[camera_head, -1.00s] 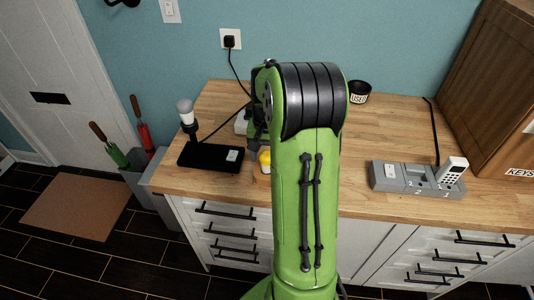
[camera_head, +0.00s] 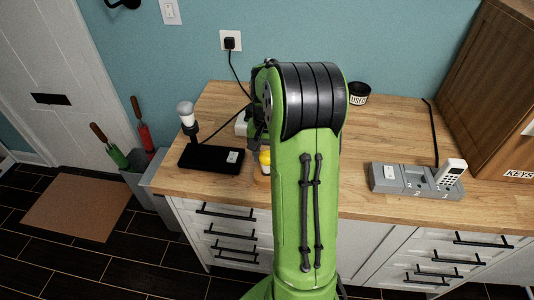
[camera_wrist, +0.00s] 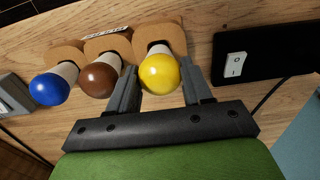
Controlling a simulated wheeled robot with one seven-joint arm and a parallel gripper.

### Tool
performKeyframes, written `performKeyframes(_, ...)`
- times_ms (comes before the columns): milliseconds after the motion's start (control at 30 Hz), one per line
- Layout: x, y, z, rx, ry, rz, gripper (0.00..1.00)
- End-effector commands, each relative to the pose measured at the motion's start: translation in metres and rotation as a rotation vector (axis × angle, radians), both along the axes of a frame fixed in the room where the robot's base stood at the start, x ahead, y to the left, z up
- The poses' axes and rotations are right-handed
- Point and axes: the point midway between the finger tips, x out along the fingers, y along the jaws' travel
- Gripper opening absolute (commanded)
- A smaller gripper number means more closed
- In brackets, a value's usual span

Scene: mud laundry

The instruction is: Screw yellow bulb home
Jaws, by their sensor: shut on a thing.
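The yellow bulb (camera_wrist: 159,74) stands in the right-hand place of a wooden holder (camera_wrist: 175,38) in the wrist view. My gripper (camera_wrist: 165,82) has one finger on each side of it and is shut on it. In the head view the yellow bulb (camera_head: 265,157) shows beside my arm, which hides most of the gripper. A black lamp base (camera_head: 205,160) with a white rocker switch stands to the left. A white bulb (camera_head: 185,108) sits in its upright socket.
A brown bulb (camera_wrist: 101,79) and a blue bulb (camera_wrist: 50,89) stand in the same holder, left of the yellow one. Cords run to the wall.

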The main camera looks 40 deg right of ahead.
Motion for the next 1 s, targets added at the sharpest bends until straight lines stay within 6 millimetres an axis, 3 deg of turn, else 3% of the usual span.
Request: performKeyframes(1000, 0.000, 0.000, 0.018, 0.000, 0.000, 0.000, 0.13)
